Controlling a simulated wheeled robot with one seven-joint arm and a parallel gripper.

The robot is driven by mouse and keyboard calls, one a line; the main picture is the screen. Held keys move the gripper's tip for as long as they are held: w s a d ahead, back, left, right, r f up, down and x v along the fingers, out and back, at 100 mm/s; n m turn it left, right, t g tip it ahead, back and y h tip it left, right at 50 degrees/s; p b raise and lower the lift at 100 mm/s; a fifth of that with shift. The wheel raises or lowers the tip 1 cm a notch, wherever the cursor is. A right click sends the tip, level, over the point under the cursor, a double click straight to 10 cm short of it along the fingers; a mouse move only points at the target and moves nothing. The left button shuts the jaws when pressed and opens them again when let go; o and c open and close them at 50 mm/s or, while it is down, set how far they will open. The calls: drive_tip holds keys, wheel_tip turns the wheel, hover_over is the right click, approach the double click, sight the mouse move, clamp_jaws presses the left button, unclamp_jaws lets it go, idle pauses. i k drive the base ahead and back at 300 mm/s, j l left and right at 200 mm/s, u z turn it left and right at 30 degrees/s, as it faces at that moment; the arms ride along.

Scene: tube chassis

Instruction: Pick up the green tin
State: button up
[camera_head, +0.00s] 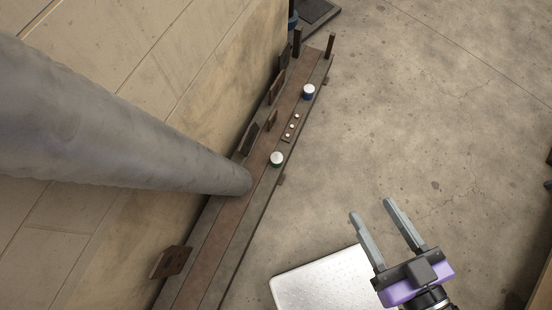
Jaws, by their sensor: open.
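The green tin (277,159) is small and round with a pale top, and a little green shows on its side. It stands upright on a long brown ledge (212,247) along the wall, near the ledge's right edge. My gripper (371,207) is at the lower right, above the floor. Its two grey fingers are apart with nothing between them. It points up and left in the picture, and it is to the right of and below the tin, well apart from it.
A blue tin (309,91) stands farther along the ledge, with a small plate of white knobs (291,127) between the tins. A thick grey pipe (130,140) comes down close left of the green tin. Brown brackets (249,139) line the wall side. The floor at right is clear.

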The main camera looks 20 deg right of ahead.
sight(277, 158)
drive_tip(key=k+j+z, duration=0.1)
drive_tip(key=k+j, duration=0.25)
drive_tip(key=u, duration=0.5)
drive_tip(key=i+l+u, duration=0.1)
drive_tip(key=l+u, duration=0.2)
drive_tip(key=u, duration=0.15)
drive_tip(key=l+u, duration=0.95)
drive_tip(key=l, duration=0.35)
drive_tip(key=k+l+u, duration=0.1)
drive_tip(key=l, duration=0.4)
drive_tip(key=k+l, duration=0.1)
drive_tip(key=l, duration=0.35)
drive_tip(key=u, duration=0.05)
